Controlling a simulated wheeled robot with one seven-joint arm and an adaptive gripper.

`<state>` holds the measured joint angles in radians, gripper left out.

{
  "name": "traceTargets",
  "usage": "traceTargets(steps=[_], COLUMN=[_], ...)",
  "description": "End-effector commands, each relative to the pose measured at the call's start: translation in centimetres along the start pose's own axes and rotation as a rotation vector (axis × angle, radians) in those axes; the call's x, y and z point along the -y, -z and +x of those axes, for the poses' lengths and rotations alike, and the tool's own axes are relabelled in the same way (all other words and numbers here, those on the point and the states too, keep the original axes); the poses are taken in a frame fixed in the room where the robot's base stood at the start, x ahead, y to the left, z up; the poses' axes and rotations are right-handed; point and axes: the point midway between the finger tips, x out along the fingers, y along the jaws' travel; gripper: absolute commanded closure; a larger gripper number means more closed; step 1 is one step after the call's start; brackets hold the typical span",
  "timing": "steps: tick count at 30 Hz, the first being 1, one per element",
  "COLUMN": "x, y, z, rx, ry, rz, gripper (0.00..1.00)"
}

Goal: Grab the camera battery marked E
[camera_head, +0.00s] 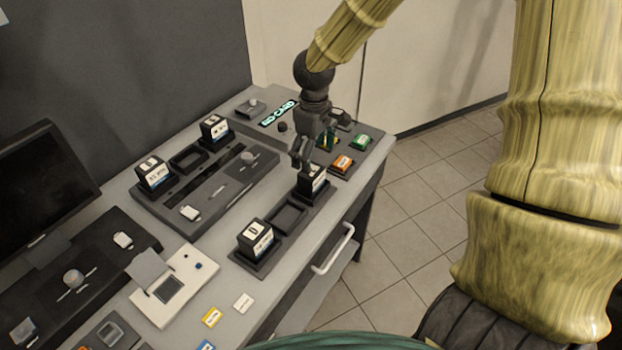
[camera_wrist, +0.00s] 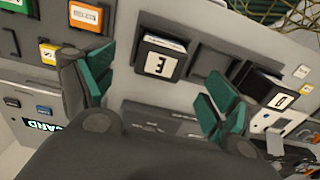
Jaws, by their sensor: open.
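The camera battery marked E (camera_wrist: 160,63) is a black block with a white label, seated in the end slot of a dark holder. In the head view it is the block (camera_head: 314,181) at the holder's far end, partly behind my fingers. My gripper (camera_head: 303,163) is just above it, pointing down. In the wrist view my gripper (camera_wrist: 158,72) is open, with green-padded fingers apart on either side of the battery's image. I cannot tell whether they touch it. A similar battery marked D (camera_head: 256,240) sits at the holder's near end, also in the wrist view (camera_wrist: 262,88).
An empty slot (camera_head: 288,218) lies between the two batteries. Another dark holder carries two more batteries (camera_head: 153,173) (camera_head: 214,131) behind. A monitor (camera_head: 40,185) is at left. A drawer handle (camera_head: 334,250) projects in front.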

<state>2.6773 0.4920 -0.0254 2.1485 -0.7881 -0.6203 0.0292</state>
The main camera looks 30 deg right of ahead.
Motion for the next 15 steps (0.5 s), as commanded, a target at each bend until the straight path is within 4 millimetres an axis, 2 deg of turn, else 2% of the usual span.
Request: traceTargets(steps=[4, 15], x=[0.0, 0.0], y=[-0.1, 0.0], z=[1.3, 2.8], rx=[0.001, 0.001], ry=[0.001, 0.001], rz=[0.001, 0.004], gripper=[0.12, 0.12])
